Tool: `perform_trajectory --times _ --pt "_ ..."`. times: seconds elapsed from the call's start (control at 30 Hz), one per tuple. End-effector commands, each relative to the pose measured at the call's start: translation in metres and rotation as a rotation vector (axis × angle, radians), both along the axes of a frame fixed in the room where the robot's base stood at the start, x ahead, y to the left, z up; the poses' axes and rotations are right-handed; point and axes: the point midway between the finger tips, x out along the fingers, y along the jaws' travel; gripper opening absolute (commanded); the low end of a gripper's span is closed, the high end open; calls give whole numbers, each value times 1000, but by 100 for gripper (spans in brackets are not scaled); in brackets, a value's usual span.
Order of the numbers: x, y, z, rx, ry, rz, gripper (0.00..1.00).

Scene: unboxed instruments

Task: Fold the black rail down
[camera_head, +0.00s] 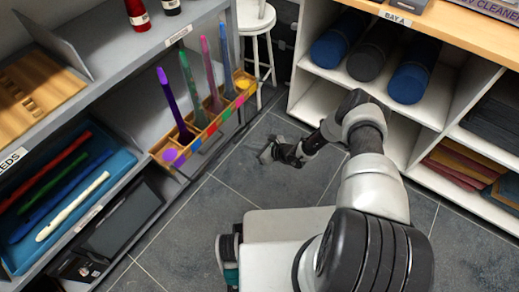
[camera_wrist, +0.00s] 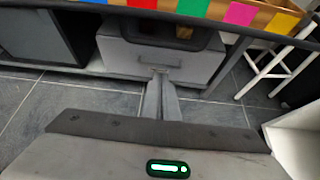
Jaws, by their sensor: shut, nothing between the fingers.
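The black rail (camera_head: 222,147) shows in the head view as a thin dark bar along the front of the lower shelf, just before a wooden tray with coloured squares. In the wrist view the rail (camera_wrist: 230,31) crosses the upper part, below the coloured squares, and looks raised in front of the tray. My gripper (camera_head: 268,153) is low over the floor tiles, to the right of the rail and apart from it. In the wrist view my gripper's fingers (camera_wrist: 160,80) are together and empty, pointing toward a grey case.
The wooden tray (camera_head: 205,133) holds several tall coloured instruments. The grey case (camera_wrist: 120,55) with a dark handle stands under the shelf. A white stool (camera_head: 258,35) stands behind the tray. White shelving (camera_head: 435,120) lies to the right. Floor tiles around my gripper are clear.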

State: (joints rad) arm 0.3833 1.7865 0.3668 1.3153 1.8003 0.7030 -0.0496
Motion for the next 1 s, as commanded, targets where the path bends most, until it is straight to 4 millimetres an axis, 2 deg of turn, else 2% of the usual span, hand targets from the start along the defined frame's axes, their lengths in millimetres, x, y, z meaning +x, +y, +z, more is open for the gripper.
perform_trajectory --times 0.1,0.2,0.37,0.73,1.0 --pt "4 2 21 0 -1 0 0" --pt "5 4 31 0 0 -1 0" --pt "5 5 39 0 0 0 0" --pt "5 5 42 -3 2 0 0" --pt "2 3 73 -115 88 4 0"
